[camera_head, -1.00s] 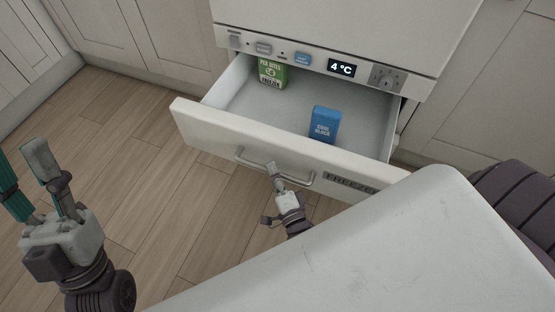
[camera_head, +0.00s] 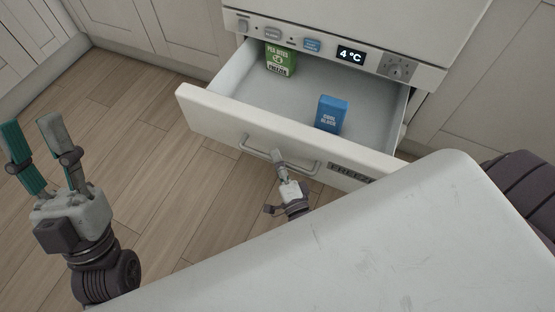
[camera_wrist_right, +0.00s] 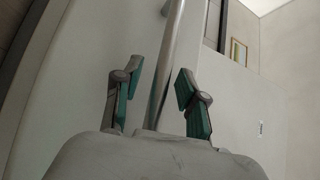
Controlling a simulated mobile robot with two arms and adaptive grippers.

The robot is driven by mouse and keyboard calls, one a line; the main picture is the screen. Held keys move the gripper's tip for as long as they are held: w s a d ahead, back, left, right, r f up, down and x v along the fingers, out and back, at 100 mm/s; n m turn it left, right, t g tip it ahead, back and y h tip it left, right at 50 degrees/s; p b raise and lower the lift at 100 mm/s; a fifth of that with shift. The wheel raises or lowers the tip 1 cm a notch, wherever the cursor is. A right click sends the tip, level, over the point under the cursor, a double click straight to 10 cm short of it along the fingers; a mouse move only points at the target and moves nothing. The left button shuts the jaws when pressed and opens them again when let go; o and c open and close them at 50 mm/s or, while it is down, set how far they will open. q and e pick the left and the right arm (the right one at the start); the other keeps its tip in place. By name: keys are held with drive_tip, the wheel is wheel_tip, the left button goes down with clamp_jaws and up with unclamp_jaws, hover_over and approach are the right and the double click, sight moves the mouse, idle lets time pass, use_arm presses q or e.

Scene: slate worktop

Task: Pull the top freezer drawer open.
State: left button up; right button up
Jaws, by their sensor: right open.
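The top freezer drawer (camera_head: 215,112) stands well open below the control panel in the head view, with a FREEZER label on its front. Its bar handle (camera_head: 254,148) runs across the front, and it also shows in the right wrist view (camera_wrist_right: 168,62). My right gripper (camera_head: 278,160) is at the handle. In the right wrist view the bar passes between its two open fingers (camera_wrist_right: 157,92), with visible gaps on both sides. Part of this gripper is hidden in the head view. My left gripper (camera_head: 32,140) is open and empty, away at the left above the floor.
A green box (camera_head: 281,58) and a blue cool block (camera_head: 331,114) stand inside the drawer. The control panel (camera_head: 325,50) above reads 4 °C. Pale cabinets (camera_head: 140,35) flank the appliance. The wooden floor (camera_head: 165,180) left of the drawer is clear.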

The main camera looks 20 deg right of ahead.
drive_tip(key=shift+s, duration=0.1)
drive_tip(key=s+f, duration=0.1)
drive_tip(key=s, duration=1)
drive_tip(key=shift+s+a+f, duration=0.3)
drive_tip(key=shift+s+a, duration=0.05)
drive_tip(key=shift+a, duration=0.1)
